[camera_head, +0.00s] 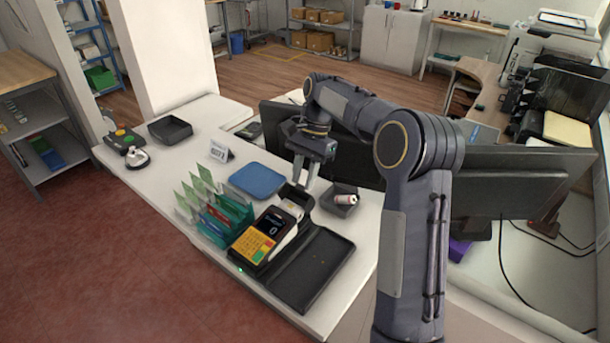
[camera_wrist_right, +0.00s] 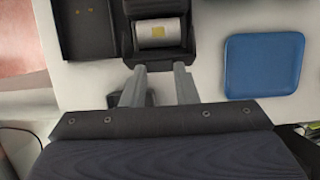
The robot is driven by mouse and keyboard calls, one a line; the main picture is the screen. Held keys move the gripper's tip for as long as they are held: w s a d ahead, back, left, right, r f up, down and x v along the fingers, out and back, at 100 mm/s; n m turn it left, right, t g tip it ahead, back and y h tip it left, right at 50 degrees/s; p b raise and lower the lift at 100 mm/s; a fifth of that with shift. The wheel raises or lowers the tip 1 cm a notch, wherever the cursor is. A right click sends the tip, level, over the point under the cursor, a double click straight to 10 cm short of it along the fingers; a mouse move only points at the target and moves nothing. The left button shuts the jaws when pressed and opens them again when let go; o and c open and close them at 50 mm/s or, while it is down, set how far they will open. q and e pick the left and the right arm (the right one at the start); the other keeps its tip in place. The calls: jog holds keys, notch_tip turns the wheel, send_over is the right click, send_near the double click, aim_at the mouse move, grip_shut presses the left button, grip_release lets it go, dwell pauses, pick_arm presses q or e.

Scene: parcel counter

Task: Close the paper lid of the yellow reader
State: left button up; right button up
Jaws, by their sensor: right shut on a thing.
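The yellow reader (camera_head: 262,240) stands at the front of the white counter, its dark screen and yellow keypad facing the front left. Its paper bay is open, and a white paper roll (camera_wrist_right: 158,32) shows inside in the right wrist view. The dark paper lid (camera_wrist_right: 158,62) stands open at the bay's rear edge. My right gripper (camera_head: 313,172) is behind the reader, pointing down. In the wrist view its two fingertips (camera_wrist_right: 159,70) are on either side of the lid, shut on it. My left gripper is not in view.
A black holder (camera_head: 312,268) lies right of the reader. A small black tray (camera_head: 338,210) with a red-and-white roll is behind it. A blue tray (camera_head: 257,180) and card rack (camera_head: 222,222) are left. Monitors (camera_head: 520,180) stand at the right. The counter's left middle is clear.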

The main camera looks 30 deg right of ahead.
jog(key=s+a+t+h+b, duration=0.1)
jog(key=a+h+b, duration=0.1)
jog(key=h+b, duration=0.1)
jog(key=s+a+f+t+h+b, duration=0.1)
jog(key=a+t+h+b, duration=0.1)
jog(key=b, duration=0.4)
jog(key=s+a+f+t+h+b, duration=0.1)
jog(key=a+h+b, duration=0.3)
jog(key=h, duration=0.2)
jog(key=shift+s+f+t, duration=0.1)
jog(key=shift+f+t, duration=0.15)
jog(key=shift+t, duration=0.05)
jog(key=shift+s+a+f+t+h+b, duration=0.25)
jog(key=shift+h+b, duration=0.35)
jog(key=shift+b, duration=0.6)
jog(key=shift+w+r, duration=0.1)
jog(key=o, duration=1)
jog(key=shift+a+r, duration=0.1)
